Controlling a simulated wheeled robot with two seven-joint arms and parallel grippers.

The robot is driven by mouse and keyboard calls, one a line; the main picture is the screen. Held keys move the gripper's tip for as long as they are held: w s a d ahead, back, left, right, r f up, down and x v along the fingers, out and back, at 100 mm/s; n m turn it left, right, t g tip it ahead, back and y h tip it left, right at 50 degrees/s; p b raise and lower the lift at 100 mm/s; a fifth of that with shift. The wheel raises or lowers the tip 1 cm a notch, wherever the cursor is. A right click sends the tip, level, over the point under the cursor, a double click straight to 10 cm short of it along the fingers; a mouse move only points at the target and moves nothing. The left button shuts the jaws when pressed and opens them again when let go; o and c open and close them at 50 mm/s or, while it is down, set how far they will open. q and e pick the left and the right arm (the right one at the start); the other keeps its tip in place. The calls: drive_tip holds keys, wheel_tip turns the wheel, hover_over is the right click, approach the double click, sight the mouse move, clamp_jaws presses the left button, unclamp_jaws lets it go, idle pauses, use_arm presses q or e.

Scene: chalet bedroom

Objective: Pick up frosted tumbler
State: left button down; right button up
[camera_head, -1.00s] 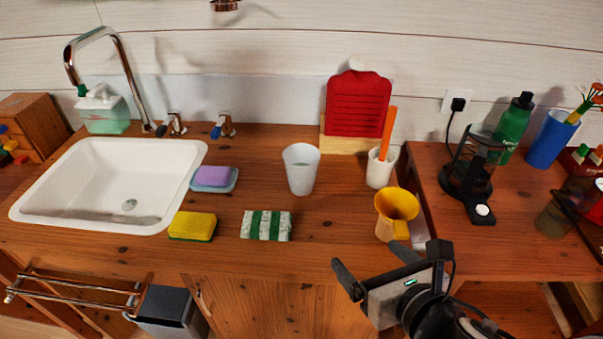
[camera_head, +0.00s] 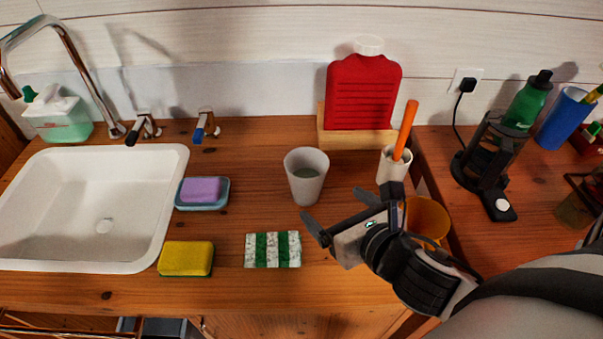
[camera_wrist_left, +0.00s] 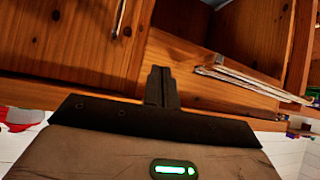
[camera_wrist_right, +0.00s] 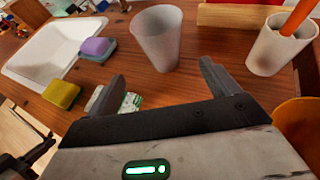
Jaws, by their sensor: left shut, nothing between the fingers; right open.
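The frosted tumbler (camera_head: 306,177) stands upright on the wooden counter, right of the sink. It is a pale, translucent, empty-looking cup. My right gripper (camera_head: 336,209) is open and empty, just in front and to the right of the tumbler, apart from it. In the right wrist view the tumbler (camera_wrist_right: 158,38) stands beyond the two spread fingers, roughly between them. My left gripper shows only in the left wrist view, where its fingers (camera_wrist_left: 162,86) are together and empty, facing wooden cabinet fronts.
A striped sponge (camera_head: 273,250), yellow sponge (camera_head: 186,258) and purple sponge (camera_head: 200,189) lie left of my right gripper. A yellow mug (camera_head: 428,218) is partly hidden behind it. A white holder (camera_head: 391,167) with an orange handle and a red bottle (camera_head: 362,95) stand behind.

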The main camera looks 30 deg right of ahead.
sight(313, 189)
drive_tip(key=x, duration=0.7)
drive_tip(key=shift+w+f, duration=0.2)
drive_tip(key=shift+w, duration=0.1)
drive_tip(key=x, duration=0.5)
drive_tip(key=shift+d+f+p, duration=0.2)
drive_tip(key=shift+p, duration=0.2)
drive_tip(key=c, duration=1.2)
